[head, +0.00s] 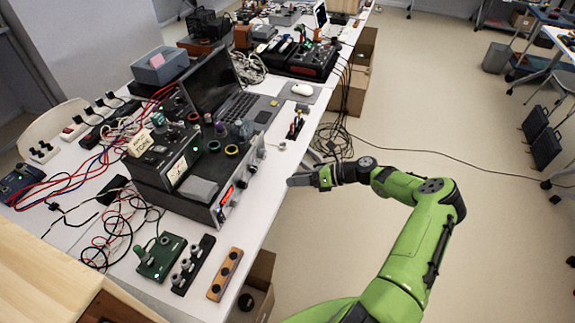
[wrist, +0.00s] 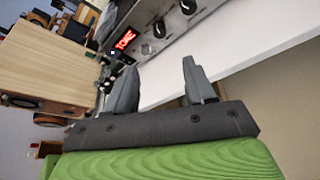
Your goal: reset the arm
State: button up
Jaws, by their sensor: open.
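My green arm reaches in from the lower right in the head view, bent at the elbow above the floor. My gripper (head: 297,181) is at the right edge of the white table (head: 281,155), to the right of the grey tone unit (head: 222,191). In the wrist view my gripper (wrist: 160,85) has its two grey fingers apart with nothing between them. The tone unit's front panel with a red lit display (wrist: 124,40) and black knobs is beyond the fingers. Whether the fingers touch the table edge is hard to tell.
A green box (head: 161,257) and a wooden knob strip (head: 225,274) lie at the near end. Cardboard boxes (head: 352,88) stand on the floor. The floor to the right is mostly clear.

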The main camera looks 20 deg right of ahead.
jog(key=s+a+r+n+g+h, duration=0.8)
jog(key=a+r+n, duration=0.4)
jog(key=n, duration=0.5)
jog(key=s+r+n+t+h, duration=0.1)
jog(key=s+r+n+t, duration=0.1)
jog(key=s+r+n, duration=0.2)
jog(key=s+a+r+n+t+h, duration=0.1)
jog(key=s+r+n, duration=0.4)
jog(key=s, duration=0.6)
jog(key=s+r+n+t+h, duration=0.2)
jog(key=s+r+n+t, duration=0.1)
jog(key=s+r+n, duration=0.2)
jog(key=shift+s+a+n, duration=0.15)
jog(key=shift+s+n, duration=0.25)
jog(key=shift+s, duration=0.75)
jog(key=shift+o, duration=0.2)
